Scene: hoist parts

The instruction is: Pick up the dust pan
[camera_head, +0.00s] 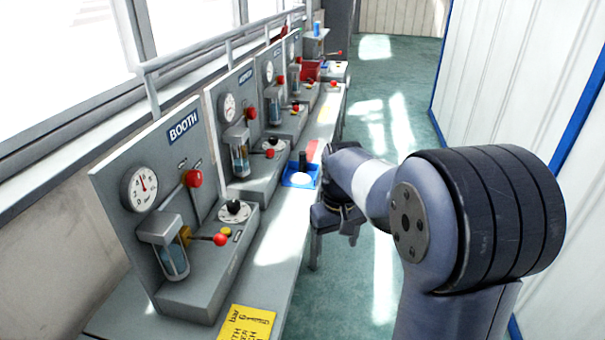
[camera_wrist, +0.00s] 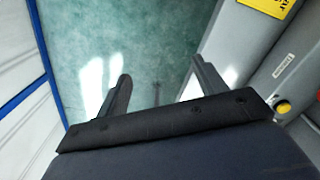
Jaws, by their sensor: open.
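I cannot make out a dust pan for certain in either view. A flat red piece (camera_head: 313,150) lies on the bench behind a blue tray, partly hidden by my arm; I cannot tell what it is. My gripper (camera_head: 338,222) is beside the bench's right edge, below and to the right of the blue tray. In the wrist view my gripper (camera_wrist: 161,72) has its two fingers spread wide, with nothing held. Between them are green floor and a thin dark mark (camera_wrist: 157,94) that I cannot identify.
The blue tray (camera_head: 300,178) holds a white round thing and a dark upright thing. Grey gauge panels (camera_head: 165,205) with red-knobbed levers line the bench. A yellow note (camera_head: 247,324) lies at its near end. The green floor (camera_head: 385,85) is clear up to the white wall (camera_head: 510,90).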

